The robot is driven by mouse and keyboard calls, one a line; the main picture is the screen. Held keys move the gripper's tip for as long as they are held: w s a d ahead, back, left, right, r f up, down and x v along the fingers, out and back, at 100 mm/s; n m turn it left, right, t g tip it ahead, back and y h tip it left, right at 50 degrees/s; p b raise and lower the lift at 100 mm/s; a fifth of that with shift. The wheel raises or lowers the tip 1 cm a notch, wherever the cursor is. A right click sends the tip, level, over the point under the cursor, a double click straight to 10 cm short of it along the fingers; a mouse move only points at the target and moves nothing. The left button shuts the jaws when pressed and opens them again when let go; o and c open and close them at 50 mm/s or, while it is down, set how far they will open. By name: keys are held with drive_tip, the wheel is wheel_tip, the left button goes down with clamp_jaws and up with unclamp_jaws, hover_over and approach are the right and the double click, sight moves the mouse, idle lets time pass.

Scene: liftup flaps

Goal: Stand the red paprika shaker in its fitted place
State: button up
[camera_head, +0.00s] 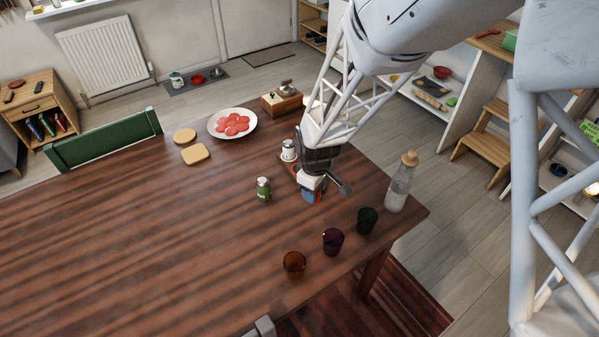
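My gripper (318,180) is low over the right part of the wooden table, seen from behind and above. A small white and blue item (310,185) shows right at its fingers; I cannot tell whether they hold it. A little red (293,170) shows just left of the gripper, mostly hidden, and I cannot tell whether it is the paprika shaker or part of a holder. A white shaker with a dark band (288,150) stands behind it. A green shaker (263,190) stands upright to the left. No fitted place is clearly visible; my arm may cover it.
The table (120,240) is clear at left and front. A plate (213,125), bread slices (195,153) and a wooden box (281,102) are farther back.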

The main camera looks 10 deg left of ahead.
drive_tip(key=shift+w, duration=0.1)
drive_tip(key=w+a, duration=0.2)
drive_tip(key=w, duration=0.2)
drive_tip(key=w+a+f, duration=0.1)
drive_tip(key=w+a, duration=0.1)
drive_tip(key=w, duration=0.3)
drive_tip(key=w+a, duration=0.3)
drive_tip(key=w, duration=0.2)
drive_tip(key=shift+w+f, duration=0.15)
drive_tip(key=shift+f, duration=0.1)
drive_tip(key=shift+f, duration=1.75)
drive_tip(key=shift+f, duration=0.1)
drive_tip(key=o, duration=1)
drive_tip(key=shift+c, duration=0.2)
